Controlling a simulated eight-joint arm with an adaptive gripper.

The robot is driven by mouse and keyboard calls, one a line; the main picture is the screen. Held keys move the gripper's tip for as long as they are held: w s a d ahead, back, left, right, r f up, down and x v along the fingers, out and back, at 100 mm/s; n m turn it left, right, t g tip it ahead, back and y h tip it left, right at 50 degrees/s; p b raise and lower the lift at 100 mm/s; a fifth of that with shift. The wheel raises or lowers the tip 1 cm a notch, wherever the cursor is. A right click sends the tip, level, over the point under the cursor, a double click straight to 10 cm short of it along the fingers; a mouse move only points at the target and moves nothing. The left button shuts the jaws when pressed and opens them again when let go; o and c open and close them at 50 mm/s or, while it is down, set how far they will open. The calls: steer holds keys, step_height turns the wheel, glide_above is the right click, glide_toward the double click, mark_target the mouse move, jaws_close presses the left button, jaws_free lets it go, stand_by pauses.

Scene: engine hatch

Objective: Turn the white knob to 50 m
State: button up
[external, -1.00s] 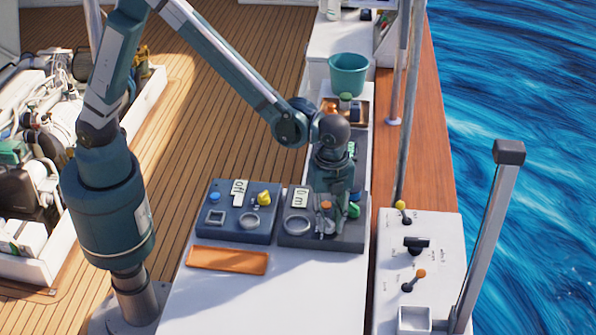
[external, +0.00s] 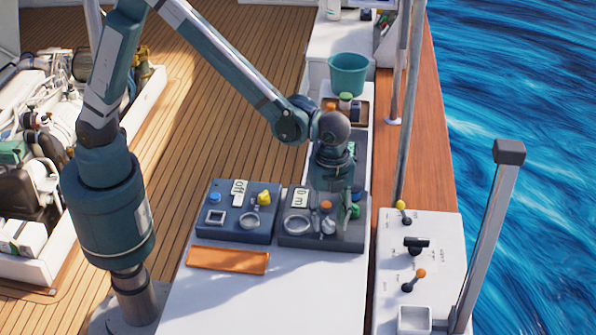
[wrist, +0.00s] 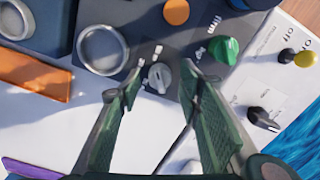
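The white knob (external: 328,227) sits at the front of the right dark panel (external: 292,241); a small display on it (external: 301,198) reads "0 m". In the wrist view the knob (wrist: 159,77) is a pale round dial with a raised grip bar and small white marks beside it. My gripper (wrist: 158,88) is open and empty, its two green fingertips on either side of the knob in the picture. They appear apart from it; the exact height above the panel is hard to tell. In the external view my gripper (external: 335,185) hangs over the panel.
Near the knob are an orange button (wrist: 176,11), a green knob (wrist: 223,49) and a silver ring (wrist: 103,49). A left panel (external: 237,231) reads "off" and has a yellow knob (external: 264,197). A white lever box (external: 440,240) stands at the right.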

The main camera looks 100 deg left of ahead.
mark_target(327, 219)
step_height(327, 219, up, 11)
steer(key=shift+r, duration=0.15)
stand_by(0.4)
stand_by(0.5)
steer(key=s+a+r+n+t, duration=0.25)
steer(key=s+a+r, duration=0.25)
steer(key=s, duration=0.3)
steer(key=s+a+r+n+t, duration=0.1)
steer(key=s+a+r+n, duration=0.35)
steer(key=s, duration=0.45)
steer(key=s+a+f+n+t, duration=0.1)
steer(key=s+a+n+t, duration=0.1)
steer(key=s, duration=0.6)
steer(key=s+a+f+n+t, duration=0.1)
steer(key=s+a+n, duration=0.3)
steer(key=s, duration=0.5)
steer(key=shift+a+f+n+t, duration=0.15)
steer(key=shift+a+n+t, duration=0.25)
steer(key=shift+a, duration=0.25)
steer(key=shift+s, duration=0.1)
stand_by(1.3)
